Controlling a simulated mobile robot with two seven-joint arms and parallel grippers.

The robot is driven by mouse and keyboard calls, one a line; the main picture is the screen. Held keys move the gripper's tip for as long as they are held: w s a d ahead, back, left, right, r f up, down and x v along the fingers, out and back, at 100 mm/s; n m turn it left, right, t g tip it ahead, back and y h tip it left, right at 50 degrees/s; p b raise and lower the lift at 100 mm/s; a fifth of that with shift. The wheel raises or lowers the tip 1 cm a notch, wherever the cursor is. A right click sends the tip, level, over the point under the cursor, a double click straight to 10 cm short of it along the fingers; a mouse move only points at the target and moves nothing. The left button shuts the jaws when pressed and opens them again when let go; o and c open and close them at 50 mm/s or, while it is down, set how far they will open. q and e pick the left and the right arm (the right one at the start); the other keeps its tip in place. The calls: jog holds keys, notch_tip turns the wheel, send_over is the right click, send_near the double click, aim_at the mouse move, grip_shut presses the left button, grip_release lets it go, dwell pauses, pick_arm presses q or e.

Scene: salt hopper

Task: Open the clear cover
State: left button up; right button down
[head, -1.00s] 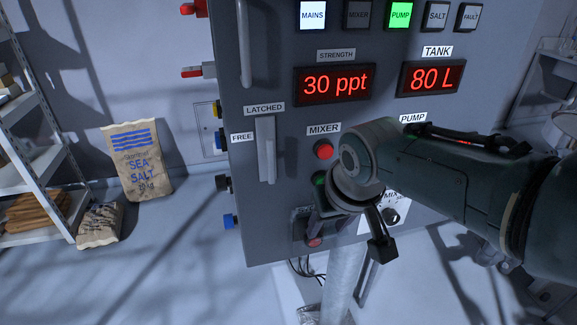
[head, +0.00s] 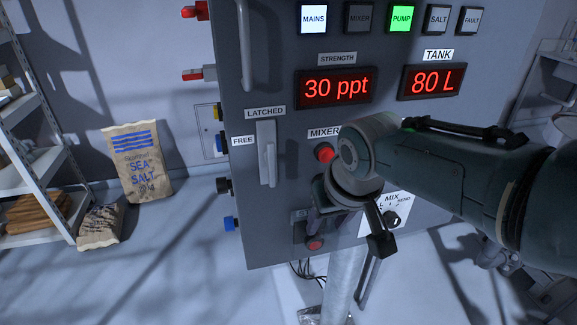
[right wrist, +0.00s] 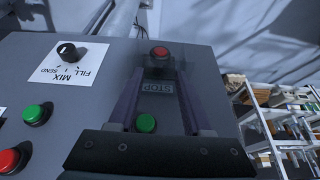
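The clear cover (head: 300,228) is on the lower part of the grey panel, over a red button (head: 314,243). It is hard to make out. In the right wrist view the red button (right wrist: 160,53) and an upside-down STOP plate (right wrist: 157,87) show between my fingers. My right gripper (head: 318,215) is in front of the panel at the cover. In the right wrist view its two fingers (right wrist: 160,92) stand apart, one on each side of the STOP plate, with nothing seen gripped. I cannot tell whether they touch the cover. My left gripper is not in view.
A red MIXER button (head: 324,152) is just above my right wrist. A lever (head: 267,153) marked LATCHED and FREE is to the left. A MIX knob (head: 392,219) is to the right. A shelf (head: 38,180) and a salt sack (head: 138,163) stand at the left.

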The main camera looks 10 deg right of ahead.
jog(key=c, duration=0.7)
grip_release()
jog(key=shift+w+r, duration=0.4)
jog(key=shift+w, duration=0.2)
jog(key=shift+o, duration=1.9)
jog(key=shift+s+f, duration=0.15)
jog(key=shift+s+r+p, duration=0.15)
jog(key=shift+r+p, duration=0.3)
jog(key=shift+p, duration=0.1)
jog(key=p+v, duration=0.5)
jog(key=v, duration=0.4)
jog(key=shift+s, duration=0.15)
